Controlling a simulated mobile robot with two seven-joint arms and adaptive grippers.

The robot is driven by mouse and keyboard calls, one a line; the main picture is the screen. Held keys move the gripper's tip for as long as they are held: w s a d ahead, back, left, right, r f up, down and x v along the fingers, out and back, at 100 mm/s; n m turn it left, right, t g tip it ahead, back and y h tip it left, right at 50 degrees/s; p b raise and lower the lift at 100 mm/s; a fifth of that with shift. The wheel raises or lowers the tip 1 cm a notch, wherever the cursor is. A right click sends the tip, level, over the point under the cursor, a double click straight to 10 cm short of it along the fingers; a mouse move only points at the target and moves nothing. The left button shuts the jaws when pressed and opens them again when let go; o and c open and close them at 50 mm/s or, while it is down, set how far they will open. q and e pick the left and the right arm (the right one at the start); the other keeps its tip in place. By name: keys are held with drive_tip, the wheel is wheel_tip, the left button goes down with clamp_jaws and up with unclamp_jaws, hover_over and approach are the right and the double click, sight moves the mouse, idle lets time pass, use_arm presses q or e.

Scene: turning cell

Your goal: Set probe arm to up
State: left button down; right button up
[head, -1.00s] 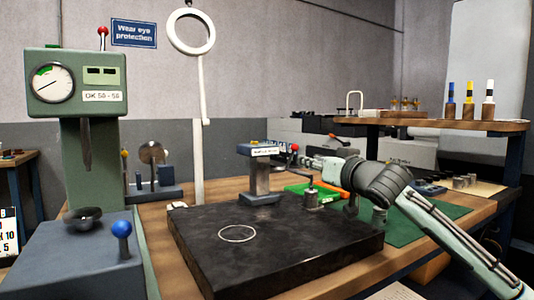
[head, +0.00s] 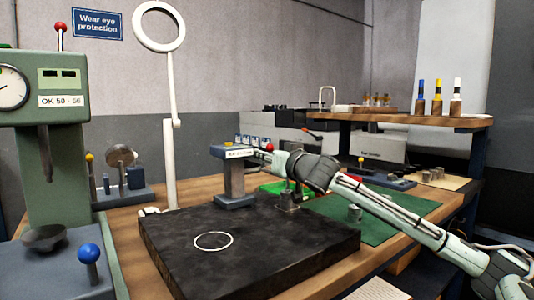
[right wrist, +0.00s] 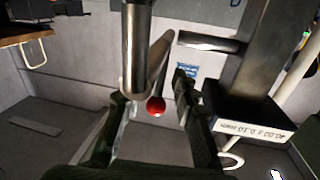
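A grey gauge stand (head: 234,178) with a labelled head stands on the black surface plate (head: 170,245). A red ball knob (head: 269,148) shows just right of its head; I take it to be on the probe arm. In the right wrist view the red knob (right wrist: 156,106) appears between my right gripper's fingers (right wrist: 152,100), at the end of a thin rod. The fingers are apart; I cannot tell whether they touch the knob. The labelled head (right wrist: 255,128) is close at right there. In the head view my right gripper (head: 279,161) is beside the knob, partly hidden. My left gripper is out of view.
A small metal indicator stand (head: 289,200) is on the plate below my right arm. A green press (head: 50,150) with a blue ball handle (head: 89,253) stands at left. A green mat (head: 385,222) and a raised shelf (head: 420,119) are at right. The plate's front is clear.

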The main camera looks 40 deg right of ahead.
clamp_jaws()
